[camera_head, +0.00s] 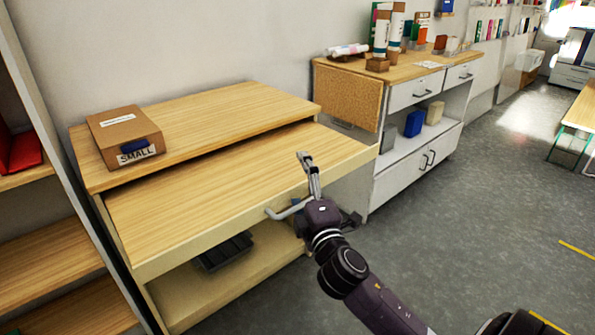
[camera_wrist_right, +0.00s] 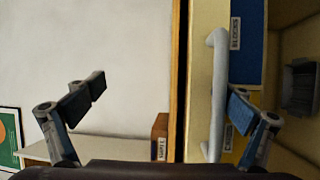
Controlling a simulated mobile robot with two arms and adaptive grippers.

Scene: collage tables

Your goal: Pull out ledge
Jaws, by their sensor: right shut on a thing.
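The ledge (camera_head: 215,180) is a light wooden board on the desk unit, standing out from under the upper top. Its pale front carries a grey bar handle (camera_head: 287,211), and the handle (camera_wrist_right: 217,95) also shows upright in the right wrist view. My right gripper (camera_head: 307,178) is at the ledge's front, at the right end of the handle. One finger stands up over the board's front edge; the other is mostly hidden in the head view. My left gripper is not in view.
A cardboard box labelled SMALL (camera_head: 124,136) sits on the upper top (camera_head: 220,112). A dark tray (camera_head: 225,251) lies on the lower shelf (camera_head: 190,299). A white cabinet (camera_head: 411,170) stands to the right. Grey floor (camera_head: 470,220) is open in front.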

